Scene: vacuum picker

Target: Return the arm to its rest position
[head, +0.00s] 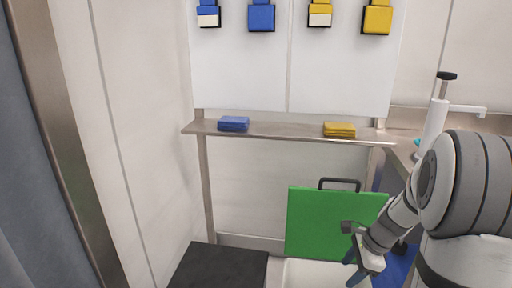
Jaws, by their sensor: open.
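My arm comes in from the right edge of the head view. Its gripper (357,262) points down and to the left, in front of the green board (325,222) at the lower right. I see dark fingertips at its end, apart and with nothing between them. A light surface lies below the gripper at the bottom edge. I cannot tell how far the gripper is from the board.
A metal shelf (284,131) on the wall bears a blue folded cloth (233,124) and a yellow one (339,130). Blue and yellow items hang above. A black box top (218,268) stands at lower left. A counter with a white pump bottle (435,122) is at right.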

